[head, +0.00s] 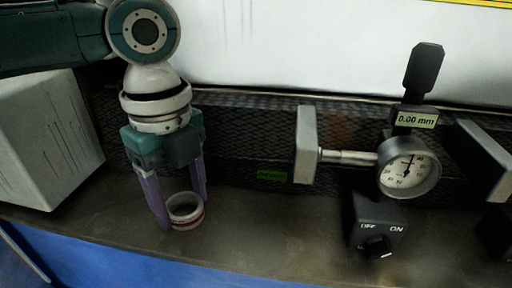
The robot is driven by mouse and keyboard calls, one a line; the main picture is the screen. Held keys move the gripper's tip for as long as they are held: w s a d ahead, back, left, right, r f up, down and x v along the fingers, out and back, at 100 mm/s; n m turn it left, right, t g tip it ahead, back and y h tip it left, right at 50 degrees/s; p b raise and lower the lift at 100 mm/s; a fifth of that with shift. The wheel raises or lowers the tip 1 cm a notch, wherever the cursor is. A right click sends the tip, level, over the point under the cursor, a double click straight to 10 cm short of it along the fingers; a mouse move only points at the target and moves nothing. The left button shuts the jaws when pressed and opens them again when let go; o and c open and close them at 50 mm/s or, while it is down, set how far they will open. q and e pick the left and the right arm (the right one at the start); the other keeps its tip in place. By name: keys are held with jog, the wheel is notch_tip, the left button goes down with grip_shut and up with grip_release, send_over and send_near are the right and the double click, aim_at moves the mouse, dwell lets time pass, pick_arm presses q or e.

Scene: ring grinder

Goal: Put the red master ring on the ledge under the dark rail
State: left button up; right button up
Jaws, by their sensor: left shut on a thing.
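The red master ring (186,220) shows as a pale metal ring with a red band around its lower part. It is at the left gripper's fingertips. My left gripper (182,211) points down with its two purple fingers shut on the ring, one finger at its left and one at its right back. The ring is at or just above the grey-brown ledge (270,235); I cannot tell if it touches. The dark rail (240,150) with a textured face runs behind the gripper, with a small green label (272,175) low on it. My right gripper is not in view.
A dial gauge (408,168) on a black switch base (376,228) stands right of centre, beside a grey block (306,144). Another grey block (484,158) is at the right edge. A large pale box (48,140) is at the left. The ledge between ring and gauge is clear.

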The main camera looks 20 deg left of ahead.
pick_arm(q)
jog(key=o, duration=1.5)
jog(key=shift+f, duration=0.1)
jog(key=shift+c, duration=0.2)
notch_tip(320, 180, up, 12)
jog(key=p, duration=0.2)
jog(key=s+d+f+n, duration=0.1)
jog(key=d+f, duration=0.1)
jog(key=s+d+f+n+h, duration=0.1)
jog(key=d+f, duration=0.1)
jog(key=d, duration=0.1)
jog(key=s+d+f+n+t+h, duration=0.1)
jog(key=s+d+f, duration=0.1)
jog(key=d, duration=0.1)
jog(key=shift+d+f, duration=0.15)
jog(key=shift+f, duration=0.2)
jog(key=s+d+f+n+t+h, duration=0.1)
jog(key=s+d+f+n, duration=0.15)
jog(key=n, duration=0.25)
jog(key=s+a+f+n+t+y, duration=0.1)
jog(key=s+a+f+n+y, duration=0.1)
jog(key=s+a+n, duration=0.5)
jog(key=s+n, duration=0.2)
jog(key=n, duration=0.2)
jog(key=shift+s+a+f+t+y, duration=0.25)
jog(key=shift+a+t+y, duration=0.05)
jog(key=shift+y, duration=0.1)
